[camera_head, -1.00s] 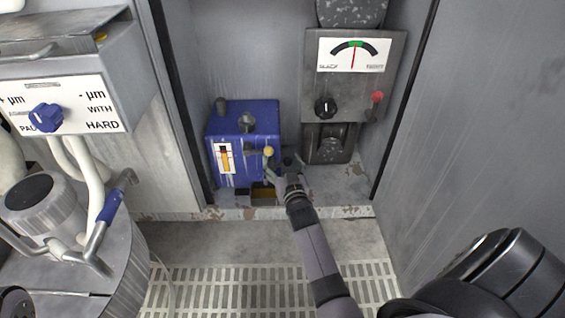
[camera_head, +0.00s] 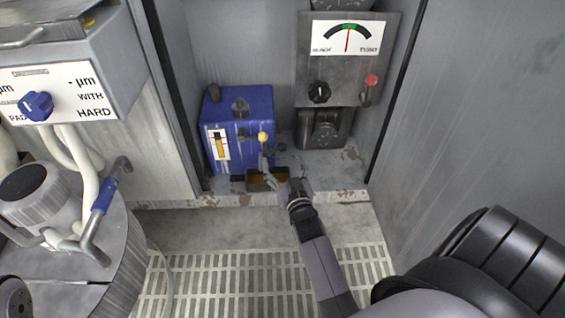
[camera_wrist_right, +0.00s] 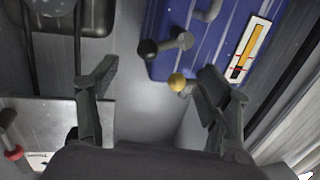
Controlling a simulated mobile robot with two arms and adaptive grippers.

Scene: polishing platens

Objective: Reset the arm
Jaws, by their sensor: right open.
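My right arm reaches up from the bottom of the head view to the blue box (camera_head: 238,112) inside the cabinet. Its right gripper (camera_head: 273,170) is in front of the box's lower right side, near a yellow ball knob (camera_head: 263,137). In the right wrist view the two fingers stand wide apart (camera_wrist_right: 156,88) with nothing held between them. The yellow knob (camera_wrist_right: 177,82) shows near the finger on the right; I cannot tell whether they touch. The blue box (camera_wrist_right: 205,45) fills the upper right there. My left gripper is not in view.
A grey gauge panel (camera_head: 340,85) with a black knob and red-tipped lever stands right of the box. Cabinet walls close in both sides. A grey drum (camera_head: 75,245) is at left; the slatted floor (camera_head: 230,285) is open.

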